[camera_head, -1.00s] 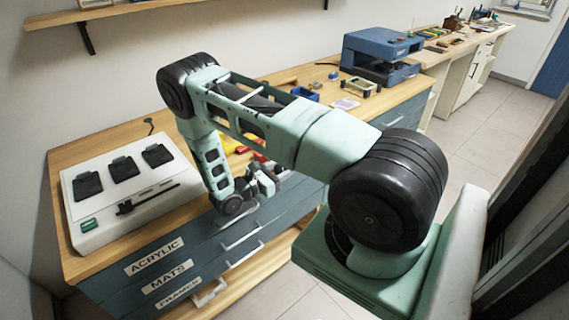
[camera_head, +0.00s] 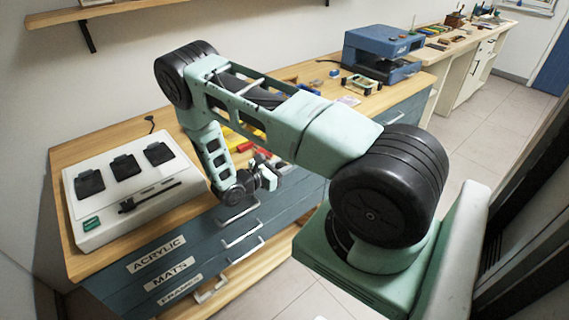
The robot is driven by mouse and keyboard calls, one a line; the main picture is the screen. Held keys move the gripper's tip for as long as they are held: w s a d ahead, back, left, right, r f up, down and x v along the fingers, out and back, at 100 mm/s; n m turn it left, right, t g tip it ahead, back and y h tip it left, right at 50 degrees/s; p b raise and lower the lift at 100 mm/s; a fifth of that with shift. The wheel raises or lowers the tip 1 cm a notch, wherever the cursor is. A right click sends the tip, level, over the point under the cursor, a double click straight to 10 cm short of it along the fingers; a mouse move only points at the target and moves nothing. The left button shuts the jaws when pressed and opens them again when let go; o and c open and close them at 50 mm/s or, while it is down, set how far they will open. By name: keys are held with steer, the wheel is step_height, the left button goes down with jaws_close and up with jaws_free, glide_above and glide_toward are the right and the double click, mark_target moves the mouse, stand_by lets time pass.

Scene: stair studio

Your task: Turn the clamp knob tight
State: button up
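My gripper (camera_head: 268,178) is at the end of my bent arm, low over the front edge of the wooden bench top, in front of the blue drawer unit. It is small and partly hidden by my wrist, so I cannot tell whether its fingers are open or shut, or whether it touches anything. I cannot make out a clamp knob for certain. A small pale frame with dark parts (camera_head: 362,84) stands further back on the bench, well apart from my gripper; I cannot tell if it is the clamp.
A white machine with black pads (camera_head: 80,236) stands on the bench at left. A blue machine (camera_head: 375,50) stands at the back right. Red and yellow tools (camera_head: 243,147) lie behind my gripper. The blue drawers (camera_head: 215,240) have protruding handles. A wall shelf (camera_head: 150,8) hangs above.

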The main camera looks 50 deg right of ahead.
steer(key=shift+s+a+f, duration=0.1)
steer(key=shift+s+f, duration=0.05)
steer(key=shift+s, duration=0.2)
steer(key=o, duration=0.8)
steer(key=shift+s, duration=0.1)
steer(key=shift+w, duration=0.2)
steer(key=shift+a, duration=0.15)
steer(key=b+v, duration=0.1)
steer(key=v, duration=0.4)
steer(key=b+v, duration=0.2)
steer(key=v, duration=0.4)
steer(key=b+v, duration=0.2)
steer(key=v, duration=0.4)
steer(key=shift+r, duration=0.3)
